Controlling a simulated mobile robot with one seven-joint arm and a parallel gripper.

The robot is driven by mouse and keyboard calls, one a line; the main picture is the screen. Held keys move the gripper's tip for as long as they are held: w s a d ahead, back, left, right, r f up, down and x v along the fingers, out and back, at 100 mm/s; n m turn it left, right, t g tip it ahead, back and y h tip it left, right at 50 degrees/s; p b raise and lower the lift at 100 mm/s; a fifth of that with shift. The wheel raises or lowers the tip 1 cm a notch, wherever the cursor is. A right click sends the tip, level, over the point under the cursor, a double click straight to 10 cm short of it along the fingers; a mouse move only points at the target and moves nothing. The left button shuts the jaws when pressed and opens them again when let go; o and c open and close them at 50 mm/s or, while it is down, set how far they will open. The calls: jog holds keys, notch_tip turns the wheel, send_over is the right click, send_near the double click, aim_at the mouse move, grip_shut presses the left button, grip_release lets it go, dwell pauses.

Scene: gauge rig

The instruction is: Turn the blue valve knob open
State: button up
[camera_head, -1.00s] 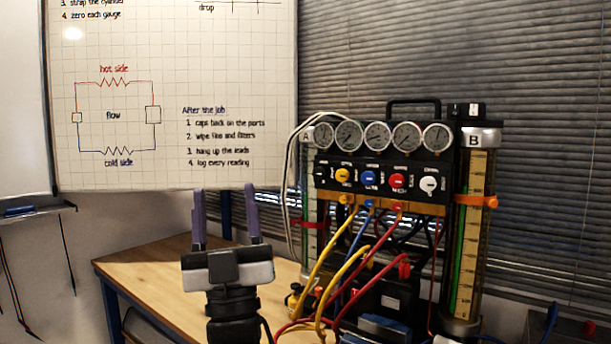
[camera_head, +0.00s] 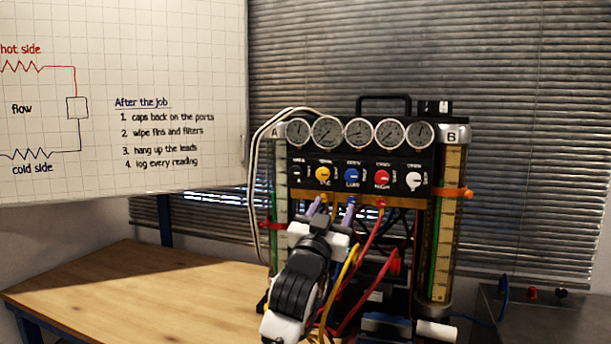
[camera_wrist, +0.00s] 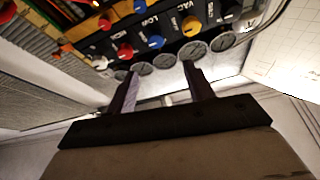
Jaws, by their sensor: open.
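The blue valve knob (camera_head: 351,175) is in the row of knobs on the black panel of the gauge rig, between the yellow knob (camera_head: 323,174) and the red knob (camera_head: 382,178). My gripper (camera_head: 331,208) is open and empty, with its two purple fingers pointing up in front of the rig, below the blue and yellow knobs in the picture. In the wrist view, which looks upside down, the blue knob (camera_wrist: 156,42) shows beyond the gap between the fingertips (camera_wrist: 161,70). The fingers look apart from it.
Several gauges (camera_head: 358,133) sit above the knobs. Yellow and red hoses (camera_head: 372,236) hang in front of the rig, close to my arm. Glass cylinders stand at both sides, the right one (camera_head: 446,225) marked B. The wooden table (camera_head: 130,290) is bare at left.

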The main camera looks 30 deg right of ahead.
aim_at(351, 177)
jog(key=shift+g, duration=0.3)
jog(key=p+x, duration=0.4)
jog(key=x, duration=0.8)
jog(key=shift+d+r, duration=0.15)
jog(key=shift+d, duration=0.3)
jog(key=shift+w+d+r+p, duration=0.15)
jog(key=shift+w+d+p, duration=0.3)
jog(key=shift+d, duration=0.1)
jog(key=c, duration=1)
jog(key=shift+o, duration=0.2)
